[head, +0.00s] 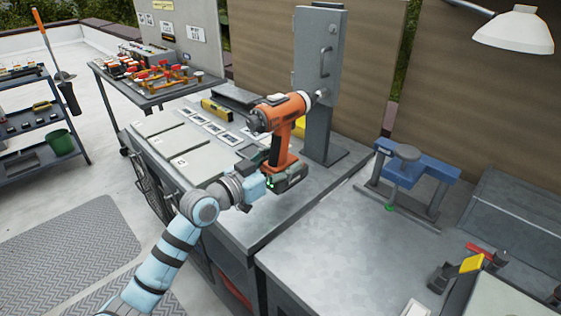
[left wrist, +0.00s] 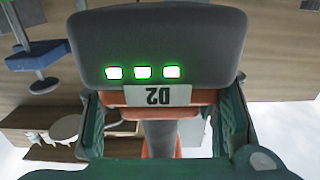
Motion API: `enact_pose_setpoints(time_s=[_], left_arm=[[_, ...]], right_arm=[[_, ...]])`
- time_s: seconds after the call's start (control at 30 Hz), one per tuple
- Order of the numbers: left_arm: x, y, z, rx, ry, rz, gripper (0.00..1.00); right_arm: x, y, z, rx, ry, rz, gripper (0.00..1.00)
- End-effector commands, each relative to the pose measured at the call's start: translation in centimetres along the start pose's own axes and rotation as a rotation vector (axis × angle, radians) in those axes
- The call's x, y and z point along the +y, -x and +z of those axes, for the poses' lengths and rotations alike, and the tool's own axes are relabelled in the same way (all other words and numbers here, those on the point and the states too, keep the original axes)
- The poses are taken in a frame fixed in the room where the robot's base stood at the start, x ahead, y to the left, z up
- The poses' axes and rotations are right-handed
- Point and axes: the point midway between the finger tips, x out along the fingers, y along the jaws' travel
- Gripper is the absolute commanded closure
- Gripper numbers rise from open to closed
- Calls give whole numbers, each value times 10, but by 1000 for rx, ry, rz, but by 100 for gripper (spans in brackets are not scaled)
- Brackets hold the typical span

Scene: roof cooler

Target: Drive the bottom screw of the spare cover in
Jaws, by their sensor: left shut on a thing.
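My left gripper (head: 262,180) is shut on an orange and black cordless drill (head: 282,113), holding it by the lower handle above its battery. In the left wrist view the drill's battery base (left wrist: 160,45) shows three lit green lights and a D2 label (left wrist: 160,96), between the two green fingers (left wrist: 160,125). The drill points right, and its tip is at the grey spare cover (head: 313,60) on an upright stand. Whether the bit touches a screw is too small to tell. The bottom screw cannot be made out. My right gripper is not in view.
The stand's base (head: 335,163) rests on the metal bench (head: 285,215). A yellow level (head: 217,109) and flat cards lie behind the drill. A blue clamp-like fixture (head: 418,165) stands to the right. A lamp (head: 513,30) hangs at upper right.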

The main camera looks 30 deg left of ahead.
Motion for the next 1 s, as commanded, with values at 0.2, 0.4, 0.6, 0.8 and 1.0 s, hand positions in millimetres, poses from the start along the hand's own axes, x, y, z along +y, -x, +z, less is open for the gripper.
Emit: enact_pose_setpoints(time_s=[0.2, 0.4, 0.6, 0.8, 1.0], left_arm=[[0, -2, -3, 8, -1, 0, 100], [0, -4, -3, 8, 0, 0, 100], [0, -7, -3, 8, 0, 0, 100], [1, -9, -3, 8, -1, 1, 100], [1, -10, -4, 8, -1, 1, 100]], right_arm=[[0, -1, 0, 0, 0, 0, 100], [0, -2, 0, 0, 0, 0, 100], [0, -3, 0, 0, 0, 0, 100], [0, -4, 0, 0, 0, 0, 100], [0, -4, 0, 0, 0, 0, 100]])
